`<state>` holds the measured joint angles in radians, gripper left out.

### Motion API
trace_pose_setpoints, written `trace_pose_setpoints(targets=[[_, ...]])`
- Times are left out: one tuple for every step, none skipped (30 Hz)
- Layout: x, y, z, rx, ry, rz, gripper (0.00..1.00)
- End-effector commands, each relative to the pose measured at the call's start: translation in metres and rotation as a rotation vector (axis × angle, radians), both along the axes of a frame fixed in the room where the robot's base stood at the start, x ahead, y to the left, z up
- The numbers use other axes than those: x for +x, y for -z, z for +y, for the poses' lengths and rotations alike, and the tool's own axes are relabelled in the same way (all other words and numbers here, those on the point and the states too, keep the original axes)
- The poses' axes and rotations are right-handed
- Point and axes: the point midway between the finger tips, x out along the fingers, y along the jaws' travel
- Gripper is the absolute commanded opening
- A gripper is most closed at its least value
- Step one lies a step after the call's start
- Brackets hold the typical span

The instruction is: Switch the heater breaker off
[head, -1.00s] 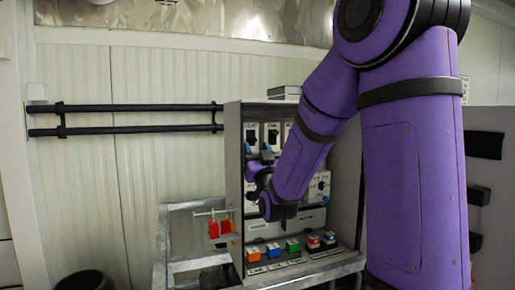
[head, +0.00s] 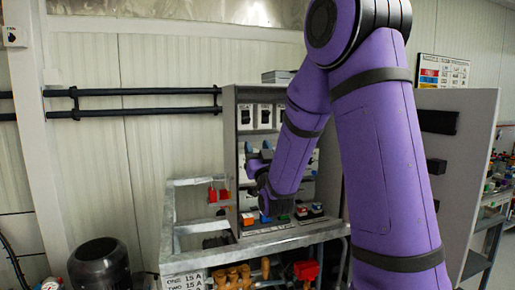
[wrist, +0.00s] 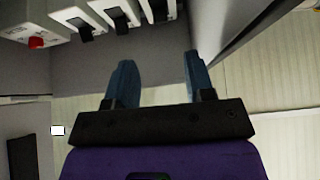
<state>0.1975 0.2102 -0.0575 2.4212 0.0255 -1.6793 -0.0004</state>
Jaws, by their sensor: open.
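The grey control cabinet (head: 230,120) stands open, with a row of white breaker modules with black switches (head: 264,115) near its top. Their labels are too small to read, so I cannot tell which is the heater breaker. My gripper (head: 258,152) is in front of the cabinet, below that row. In the wrist view my gripper (wrist: 158,57) is open, with nothing between its two blue fingers. Several black switches (wrist: 85,30) on white modules show along the top of the wrist view, apart from the fingers. My arm hides part of the cabinet.
Red padlocks (head: 218,194) hang left of the cabinet. Coloured buttons (head: 302,213) line its lower shelf. The metal frame (head: 180,230) stands in front, with brass fittings (head: 235,277) and a red valve part (head: 306,270) below. A dark bin (head: 98,265) stands left.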

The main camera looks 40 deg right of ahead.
Motion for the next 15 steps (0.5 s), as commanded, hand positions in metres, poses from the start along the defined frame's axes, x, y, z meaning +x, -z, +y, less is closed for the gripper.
trace_pose_setpoints(targets=[[0.0,-0.001,0.0,0.001,0.001,0.003,0.49],[-0.001,-0.003,0.0,0.004,0.0,0.007,0.49],[-0.002,-0.006,0.0,0.008,0.001,0.02,0.49],[-0.002,-0.008,0.0,0.013,0.001,0.032,0.49],[-0.004,-0.012,0.0,0.017,0.002,0.046,0.49],[-0.005,-0.016,-0.001,0.025,0.004,0.071,0.49],[-0.007,-0.019,0.0,0.031,0.003,0.089,0.49],[-0.008,-0.021,0.0,0.036,0.002,0.108,0.49],[-0.01,-0.024,0.0,0.043,0.003,0.133,0.49],[-0.011,-0.026,0.001,0.047,0.003,0.15,0.49],[-0.012,-0.028,0.002,0.05,0.001,0.166,0.49],[-0.013,-0.029,0.003,0.055,0.0,0.183,0.49],[-0.014,-0.03,0.003,0.057,0.001,0.194,0.49],[-0.015,-0.031,0.003,0.059,0.002,0.204,0.49],[-0.015,-0.032,0.004,0.061,0.001,0.212,0.49]])
